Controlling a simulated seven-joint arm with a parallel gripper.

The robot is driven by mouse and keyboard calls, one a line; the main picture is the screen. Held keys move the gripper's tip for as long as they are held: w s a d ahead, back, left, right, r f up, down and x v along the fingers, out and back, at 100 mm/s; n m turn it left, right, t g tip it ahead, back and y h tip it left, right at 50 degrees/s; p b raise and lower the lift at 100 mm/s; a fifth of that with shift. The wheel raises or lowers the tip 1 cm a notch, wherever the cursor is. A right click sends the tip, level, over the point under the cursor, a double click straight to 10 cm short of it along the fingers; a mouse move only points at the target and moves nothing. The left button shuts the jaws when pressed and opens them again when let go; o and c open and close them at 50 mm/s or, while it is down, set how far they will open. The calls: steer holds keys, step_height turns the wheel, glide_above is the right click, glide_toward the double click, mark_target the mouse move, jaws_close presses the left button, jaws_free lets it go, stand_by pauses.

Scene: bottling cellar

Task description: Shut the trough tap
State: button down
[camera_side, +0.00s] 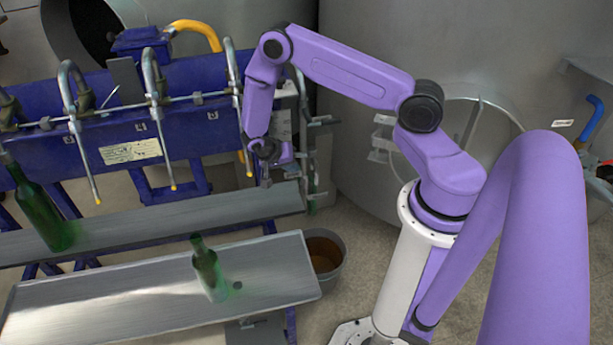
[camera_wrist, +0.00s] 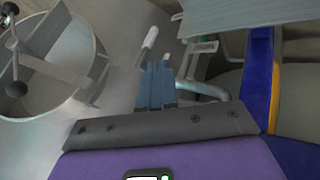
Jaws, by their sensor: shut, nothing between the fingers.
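My gripper (camera_side: 265,182) points down at the right end of the upper grey trough (camera_side: 250,204), beside the blue filling machine. Its fingers (camera_wrist: 155,68) are shut together and empty in the wrist view. A pale lever (camera_wrist: 150,38) lies just beyond the fingertips in that view, with a small gap in the picture. It looks like a tap handle, but I cannot tell for sure that it is the trough tap. A metal fitting (camera_wrist: 198,47) shows right of the fingers. In the side view my gripper and arm cover part of that area, and the tap is not clear.
Green bottles stand on the upper trough (camera_side: 38,205) and the lower shelf (camera_side: 206,268). A bucket of brown liquid (camera_side: 343,262) stands right of the shelf. The blue machine (camera_side: 215,125) has several spouts. A large steel tank (camera_side: 400,40) stands behind; its round door (camera_wrist: 45,105) shows.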

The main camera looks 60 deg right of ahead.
steer(key=shift+d, duration=0.1)
steer(key=x, duration=1)
steer(key=shift+s+d+f+g+h, duration=0.1)
steer(key=shift+s+f+g+h, duration=0.1)
steer(key=shift+g+h, duration=0.35)
stand_by(0.6)
steer(key=shift+s+d+f, duration=0.45)
steer(key=shift+s+d, duration=0.05)
stand_by(0.7)
stand_by(1.5)
steer(key=w+a+r, duration=0.1)
steer(key=a+r, duration=0.2)
steer(key=r, duration=0.7)
steer(key=shift+r, duration=0.3)
steer(key=shift+w+a, duration=0.15)
